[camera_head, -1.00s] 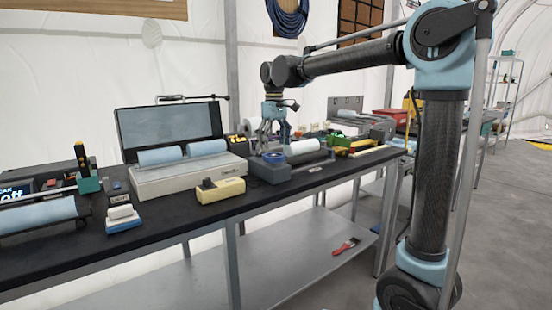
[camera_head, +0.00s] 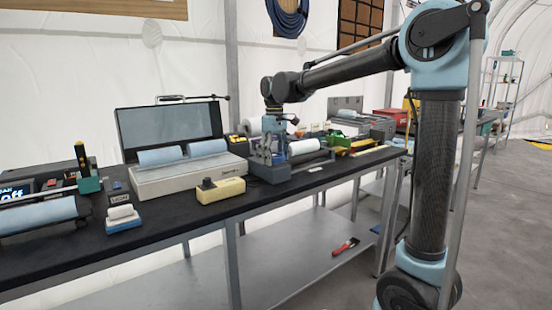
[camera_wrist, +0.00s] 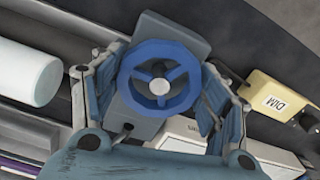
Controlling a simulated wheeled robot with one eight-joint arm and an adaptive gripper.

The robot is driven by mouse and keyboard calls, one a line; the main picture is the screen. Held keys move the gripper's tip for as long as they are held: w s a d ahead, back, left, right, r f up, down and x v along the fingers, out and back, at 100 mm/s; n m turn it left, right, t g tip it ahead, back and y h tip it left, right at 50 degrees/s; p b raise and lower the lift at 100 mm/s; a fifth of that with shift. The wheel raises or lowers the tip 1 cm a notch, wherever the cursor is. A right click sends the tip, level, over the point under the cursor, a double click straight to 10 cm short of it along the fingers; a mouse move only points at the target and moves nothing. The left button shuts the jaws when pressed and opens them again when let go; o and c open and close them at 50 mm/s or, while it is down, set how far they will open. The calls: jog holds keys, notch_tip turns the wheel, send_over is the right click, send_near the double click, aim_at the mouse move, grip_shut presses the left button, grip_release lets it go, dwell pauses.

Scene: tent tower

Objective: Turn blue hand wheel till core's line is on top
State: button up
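The blue hand wheel (camera_wrist: 138,62) has three spokes and a pale hub and sits on a grey housing (camera_wrist: 187,28), which also shows in the head view (camera_head: 271,175). My gripper (camera_wrist: 160,98) is open around the wheel, one finger on each side. Gaps seem to show between fingers and rim; I cannot tell of any contact. In the head view my gripper (camera_head: 269,155) is down at the housing and hides most of the wheel. A pale core (camera_wrist: 28,72) lies beside the housing, also in the head view (camera_head: 304,147). No line shows on it.
A cream box (camera_wrist: 275,97) labelled DIM is close on the right in the wrist view. A lightbox with a raised dark panel (camera_head: 168,125) and pale rolls stands left of the housing. Tools and a green-and-yellow item (camera_head: 350,142) lie to the right.

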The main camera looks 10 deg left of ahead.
jog(key=shift+m, duration=0.5)
jog(key=m, duration=0.3)
jog(key=shift+m, duration=0.4)
jog(key=m, duration=0.5)
jog(key=shift+m, duration=0.3)
jog(key=m, duration=0.4)
jog(key=shift+a, duration=0.1)
jog(key=m, duration=0.5)
jog(key=shift+m, duration=0.3)
jog(key=o, duration=1.1)
